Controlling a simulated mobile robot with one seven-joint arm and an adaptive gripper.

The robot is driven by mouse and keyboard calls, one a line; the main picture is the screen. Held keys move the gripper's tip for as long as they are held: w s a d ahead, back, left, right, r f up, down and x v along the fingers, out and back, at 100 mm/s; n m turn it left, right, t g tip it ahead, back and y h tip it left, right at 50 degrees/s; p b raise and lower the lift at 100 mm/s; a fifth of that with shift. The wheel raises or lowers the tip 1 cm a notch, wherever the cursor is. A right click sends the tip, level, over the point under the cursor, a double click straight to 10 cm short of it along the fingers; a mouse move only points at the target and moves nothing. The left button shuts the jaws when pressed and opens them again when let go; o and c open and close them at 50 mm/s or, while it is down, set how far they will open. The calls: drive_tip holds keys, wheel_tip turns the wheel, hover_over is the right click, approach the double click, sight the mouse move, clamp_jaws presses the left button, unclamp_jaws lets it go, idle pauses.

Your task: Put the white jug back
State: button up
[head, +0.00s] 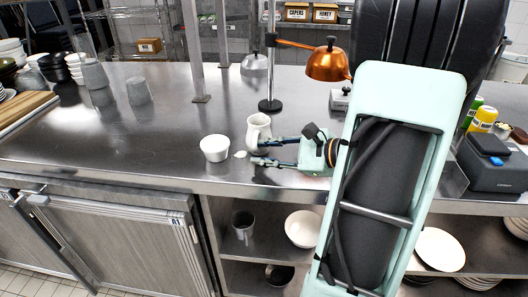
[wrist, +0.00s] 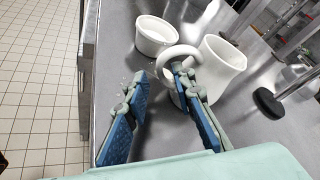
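The white jug (head: 258,128) stands upright on the steel counter, just behind my gripper's fingers in the head view. In the wrist view the jug (wrist: 224,62) is at upper right, with its loop handle (wrist: 178,50) toward the white bowl. My gripper (head: 256,151) is low over the counter with its fingers spread. In the wrist view my gripper (wrist: 159,75) has a wide empty gap. Its right finger overlaps the handle and part of the jug; I cannot tell whether they touch.
A white bowl (head: 214,149) stands close left of the jug. A lamp stand base (head: 270,105) is behind it, under a copper lamp (head: 328,63).

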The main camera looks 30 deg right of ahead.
drive_tip(key=shift+r, duration=0.1)
drive_tip(key=shift+r, duration=0.2)
drive_tip(key=p+v, duration=0.1)
drive_tip(key=v, duration=1.1)
drive_tip(key=shift+f, duration=0.1)
drive_tip(key=shift+w, duration=0.1)
